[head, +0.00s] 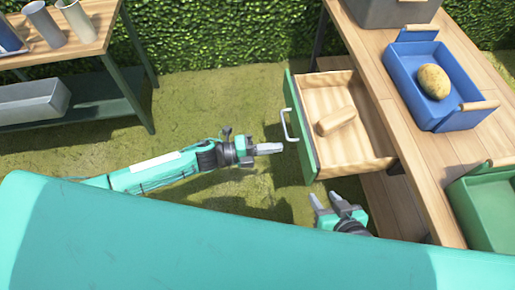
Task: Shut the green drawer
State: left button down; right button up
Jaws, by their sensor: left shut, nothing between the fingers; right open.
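The green drawer (307,146) is pulled out from under the wooden table on the right. Its green front with a pale handle (288,126) faces left, and a tan block-like object (336,121) lies inside on its wooden floor. My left gripper (279,148) is shut and empty, pointing right, with its tip close to the drawer front just below the handle; I cannot tell whether it touches. My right gripper (322,201) is open and empty, below the drawer's near corner in the picture.
The wooden table (412,150) carries a blue tray (466,119) with a yellow-brown potato-like object (433,82), a green bin (489,205) and a grey box (390,12). Another table (92,42) with several cups stands at upper left. Grass lies open between the tables.

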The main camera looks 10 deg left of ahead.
aim_at(305, 144)
pick_arm(q)
jog(key=x, duration=0.6)
jog(key=shift+w+d, duration=0.1)
jog(key=shift+d, duration=0.15)
pick_arm(e)
jog(key=shift+w+a+t, duration=0.15)
jog(key=shift+a+t, duration=0.25)
jog(key=shift+a, duration=0.1)
